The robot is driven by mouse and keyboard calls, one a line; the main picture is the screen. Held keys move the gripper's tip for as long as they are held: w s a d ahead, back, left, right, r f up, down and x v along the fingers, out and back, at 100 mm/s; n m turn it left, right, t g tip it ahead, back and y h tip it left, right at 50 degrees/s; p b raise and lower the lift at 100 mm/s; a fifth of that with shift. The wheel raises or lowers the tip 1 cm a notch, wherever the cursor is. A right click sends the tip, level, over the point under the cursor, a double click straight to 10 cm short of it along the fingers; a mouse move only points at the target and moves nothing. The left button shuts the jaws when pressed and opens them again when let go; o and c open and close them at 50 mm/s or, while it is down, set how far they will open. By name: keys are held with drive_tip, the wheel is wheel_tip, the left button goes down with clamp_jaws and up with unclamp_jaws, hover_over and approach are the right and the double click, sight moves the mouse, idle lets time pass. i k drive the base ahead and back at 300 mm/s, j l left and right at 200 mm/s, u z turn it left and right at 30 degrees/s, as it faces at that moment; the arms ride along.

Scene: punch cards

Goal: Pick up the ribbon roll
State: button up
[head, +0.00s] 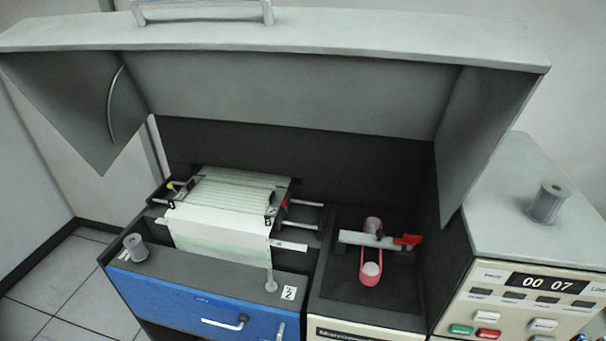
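A grey spool-shaped roll (548,203) stands upright on top of the cream control cabinet at the right in the head view. A similar grey roll (135,248) stands on the left front ledge above the blue panel. A pink ribbon loop (363,264) runs around two posts in the dark recess of the machine. I cannot tell for certain which of these is the ribbon roll. My gripper is not in view.
The machine's large grey lid (290,95) is raised above the recess. Striped paper (222,230) lies over the feed mechanism at the left. A metal bar with a red lever (407,240) crosses the ribbon loop. The cabinet top around the right roll is clear.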

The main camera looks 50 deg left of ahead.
sight(138, 249)
drive_tip(key=u, duration=2.9)
